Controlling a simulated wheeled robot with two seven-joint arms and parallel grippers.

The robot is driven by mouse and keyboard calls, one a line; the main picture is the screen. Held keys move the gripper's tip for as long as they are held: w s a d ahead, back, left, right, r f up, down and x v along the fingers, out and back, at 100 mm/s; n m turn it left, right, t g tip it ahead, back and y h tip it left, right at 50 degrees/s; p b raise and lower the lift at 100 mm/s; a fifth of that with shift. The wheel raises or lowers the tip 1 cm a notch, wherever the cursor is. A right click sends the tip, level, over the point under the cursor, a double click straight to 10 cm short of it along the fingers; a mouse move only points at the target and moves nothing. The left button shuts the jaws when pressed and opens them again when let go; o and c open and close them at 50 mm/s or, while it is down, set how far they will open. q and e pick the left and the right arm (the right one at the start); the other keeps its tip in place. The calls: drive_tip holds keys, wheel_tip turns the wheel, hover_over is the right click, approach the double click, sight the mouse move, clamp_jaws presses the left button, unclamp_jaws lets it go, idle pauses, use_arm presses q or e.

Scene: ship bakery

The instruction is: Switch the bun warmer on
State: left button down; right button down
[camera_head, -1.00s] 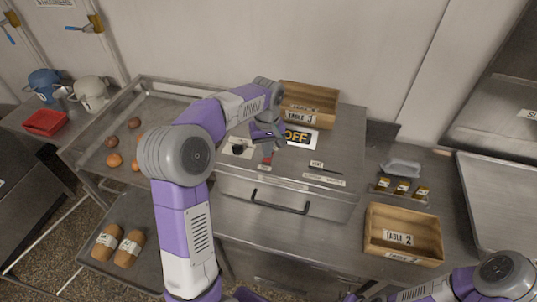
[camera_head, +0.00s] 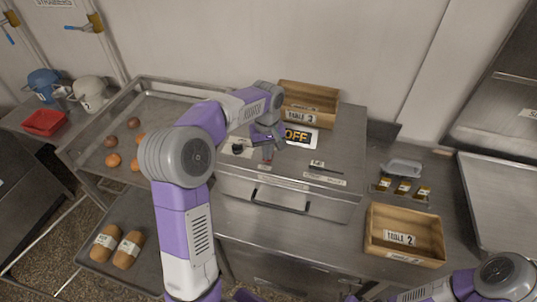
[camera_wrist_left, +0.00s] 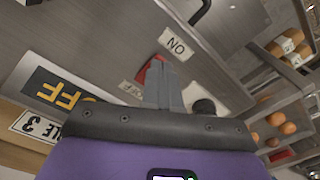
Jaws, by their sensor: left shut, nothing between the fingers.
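The bun warmer (camera_head: 230,184) is a steel box with a front drawer handle (camera_head: 281,205). A black and yellow sign (camera_head: 299,136) on its top reads OFF; it also shows in the left wrist view (camera_wrist_left: 62,94). My left gripper (camera_head: 268,158) is shut and empty, pointing down at the warmer top. In the left wrist view its fingertips (camera_wrist_left: 157,66) partly cover a red switch (camera_wrist_left: 146,72) between an ON label (camera_wrist_left: 178,43) and an OFF label (camera_wrist_left: 131,90). I cannot tell whether they touch it. Only a sliver of my right gripper (camera_head: 352,297) shows at the bottom edge.
A black knob (camera_head: 238,148) is left of my left gripper. A wooden crate (camera_head: 308,119) labelled TABLE 3 stands behind the sign. Another crate (camera_head: 376,242), labelled TABLE 2, is at right. A tray (camera_head: 158,108) with several buns lies left.

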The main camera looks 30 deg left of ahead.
use_arm(q)
drive_tip(key=shift+s+f, duration=0.1)
drive_tip(key=shift+f, duration=0.15)
drive_tip(key=shift+r+p, duration=0.75)
drive_tip(key=shift+r, duration=0.15)
wheel_tip(320, 180, up, 5)
drive_tip(key=p, duration=0.4)
drive_tip(key=shift+r, duration=0.2)
drive_tip(key=shift+f, duration=0.1)
